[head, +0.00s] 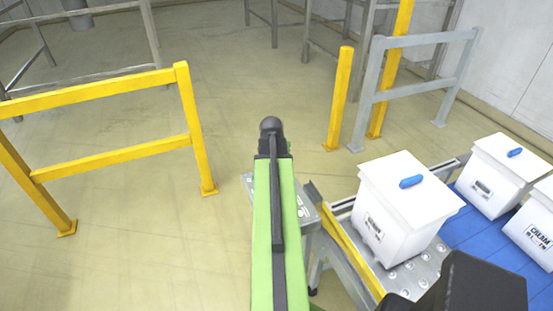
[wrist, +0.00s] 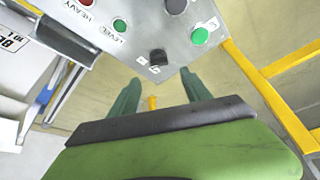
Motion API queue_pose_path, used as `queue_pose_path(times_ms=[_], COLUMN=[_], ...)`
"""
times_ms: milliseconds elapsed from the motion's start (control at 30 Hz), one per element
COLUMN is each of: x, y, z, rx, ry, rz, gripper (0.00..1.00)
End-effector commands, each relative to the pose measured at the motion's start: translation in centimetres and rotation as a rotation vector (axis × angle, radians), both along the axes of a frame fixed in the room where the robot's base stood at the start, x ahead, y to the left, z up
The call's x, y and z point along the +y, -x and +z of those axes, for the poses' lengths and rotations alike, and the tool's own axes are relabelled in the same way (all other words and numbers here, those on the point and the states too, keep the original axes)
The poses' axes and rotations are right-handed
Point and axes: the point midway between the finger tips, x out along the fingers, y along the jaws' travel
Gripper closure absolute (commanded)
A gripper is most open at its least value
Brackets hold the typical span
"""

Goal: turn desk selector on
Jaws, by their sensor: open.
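A grey control desk (wrist: 135,30) fills the top of the wrist view. A black selector knob (wrist: 158,57) sits near its lower edge, with small labels beside it that I cannot read. My gripper (wrist: 157,80) is open, its two green fingers spread apart and empty. The knob appears between and just beyond the fingertips, and I see no contact. In the head view only a part of the grey desk (head: 308,212) shows beside my green arm, which hides the rest. The fingers are not discernible there.
The desk also carries a green button (wrist: 199,36), another green button marked LEVEL (wrist: 120,25), a red one (wrist: 87,2) and a dark one (wrist: 176,5). White boxes (head: 400,195) stand on the conveyor at right. A yellow rail (head: 110,157) stands left; floor between is clear.

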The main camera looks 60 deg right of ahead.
Motion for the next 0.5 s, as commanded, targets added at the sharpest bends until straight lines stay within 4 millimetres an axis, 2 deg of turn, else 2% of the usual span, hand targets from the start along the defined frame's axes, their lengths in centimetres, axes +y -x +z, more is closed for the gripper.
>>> queue_pose_path(times_ms=[33, 300, 400, 500], x=[0.6, 2.8, 3.3, 3.5], y=[0.3, 1.2, 1.4, 1.5], z=[2.5, 8.3, 9.4, 9.6], rx=[0.000, -0.001, -0.002, -0.002], ry=[0.000, 0.001, 0.000, 0.000], rz=[0.000, -0.001, -0.001, -0.001], gripper=[0.44, 0.44, 0.44, 0.44])
